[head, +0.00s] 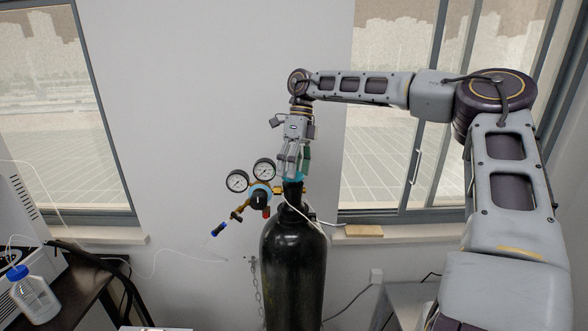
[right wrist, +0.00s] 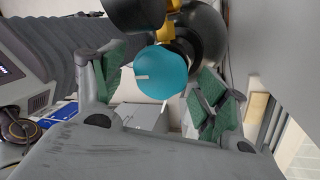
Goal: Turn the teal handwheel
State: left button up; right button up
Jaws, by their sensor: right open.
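The teal handwheel (head: 291,177) sits on top of a black gas cylinder (head: 293,262), mostly hidden behind my gripper in the head view. In the right wrist view the handwheel (right wrist: 161,72) shows as a round teal disc with a pale mark on its left side. My right gripper (head: 294,169) points down at the handwheel from above. In the right wrist view its green-padded fingers (right wrist: 162,92) are open, one on each side of the handwheel, with gaps visible. My left gripper is not in view.
A regulator with two gauges (head: 251,175) and a blue knob (head: 260,198) juts out left of the cylinder top. A chain (head: 257,285) hangs beside the cylinder. A wooden block (head: 363,231) lies on the window sill. A blue-capped bottle (head: 34,293) stands at the lower left.

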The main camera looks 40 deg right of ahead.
jog(key=shift+c, duration=0.5)
jog(key=c, duration=1)
